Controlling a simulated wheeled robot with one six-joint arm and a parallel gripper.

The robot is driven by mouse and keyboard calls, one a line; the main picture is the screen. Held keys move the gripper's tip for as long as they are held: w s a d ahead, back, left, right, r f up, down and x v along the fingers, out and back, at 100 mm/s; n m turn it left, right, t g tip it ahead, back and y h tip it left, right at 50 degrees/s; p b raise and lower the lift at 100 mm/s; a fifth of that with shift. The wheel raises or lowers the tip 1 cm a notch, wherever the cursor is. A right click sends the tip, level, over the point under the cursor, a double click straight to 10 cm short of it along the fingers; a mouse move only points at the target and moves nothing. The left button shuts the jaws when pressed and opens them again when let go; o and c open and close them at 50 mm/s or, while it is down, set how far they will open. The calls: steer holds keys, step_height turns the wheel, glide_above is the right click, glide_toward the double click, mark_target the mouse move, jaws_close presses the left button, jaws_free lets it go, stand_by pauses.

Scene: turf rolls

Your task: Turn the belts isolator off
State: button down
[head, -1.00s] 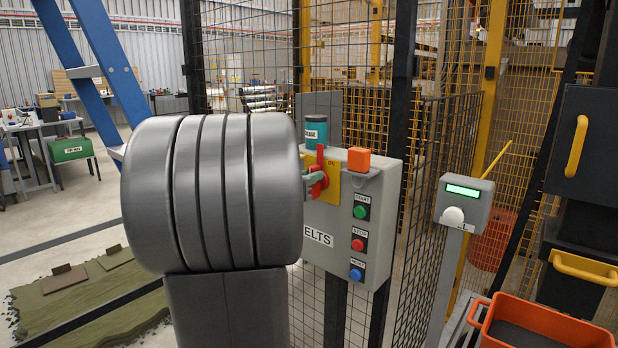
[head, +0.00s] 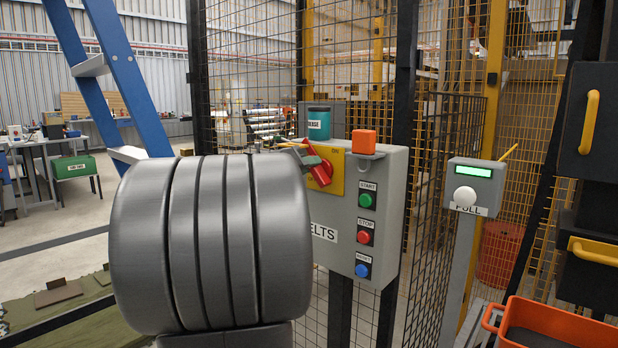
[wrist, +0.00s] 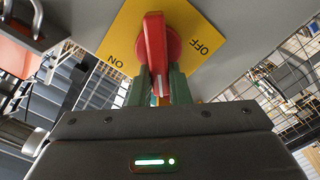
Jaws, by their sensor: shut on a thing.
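The red isolator handle (head: 321,172) sits on a yellow plate (head: 337,188) on the grey BELTS control box (head: 345,228). In the head view it leans up and to the left. In the wrist view the handle (wrist: 155,45) lies between the words ON at left and OFF at right, pointing at neither. My gripper (head: 309,158) is shut on the handle; its green fingers (wrist: 161,84) stand one on each side of it. My grey arm hides the lower left of the box and most of my gripper in the head view.
Green, red and blue buttons (head: 364,236) run down the box's right side. An orange block (head: 363,142) and a teal container (head: 319,123) are at its top. A grey post with a lit display (head: 474,187) stands right. Mesh fencing is behind.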

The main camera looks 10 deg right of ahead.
steer(key=shift+w+a+f+n+b, duration=0.1)
steer(key=shift+f+n+b, duration=0.2)
steer(key=shift+n, duration=1.25)
steer(key=shift+w+f+n+b, duration=0.1)
steer(key=shift+f+n+b, duration=0.15)
steer(key=shift+n, duration=1.25)
steer(key=shift+w+a+f+n+b, duration=0.1)
steer(key=shift+f+n+b, duration=0.15)
steer(key=shift+n, duration=1.3)
steer(key=c, duration=1.4)
jaws_free()
steer(key=shift+o, duration=0.2)
steer(key=v, duration=1.4)
steer(key=shift+p, duration=0.45)
steer(key=shift+d, duration=0.2)
